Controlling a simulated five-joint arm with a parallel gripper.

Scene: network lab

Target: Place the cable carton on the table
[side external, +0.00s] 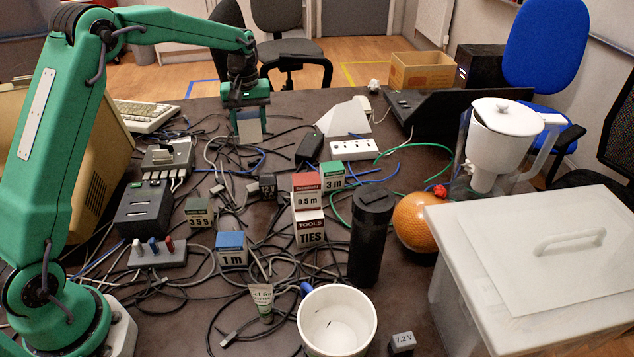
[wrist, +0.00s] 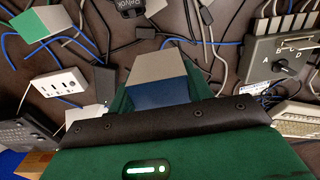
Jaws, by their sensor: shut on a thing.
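My gripper (side external: 249,108) is at the back of the table, pointing down, shut on a small carton (side external: 249,130). In the wrist view the carton (wrist: 158,68) shows a pale grey face and a dark blue face between my green fingers. Its label is not visible. It is low over the dark table (side external: 335,108); I cannot tell whether it touches. Other cartons stand on the table: a blue-topped "1 m" (side external: 231,248), a green-topped "3 m" (side external: 332,176), and a red-topped "0.5 m" (side external: 307,191) on top of a "TOOLS TIES" box (side external: 309,232).
Loose cables cover much of the table. Near my gripper are a white socket strip (side external: 354,149) and a switch box (side external: 167,154). A black cylinder (side external: 371,232), an orange ball (side external: 416,221), a white cup (side external: 337,322) and a lidded bin (side external: 535,265) stand toward the front and right.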

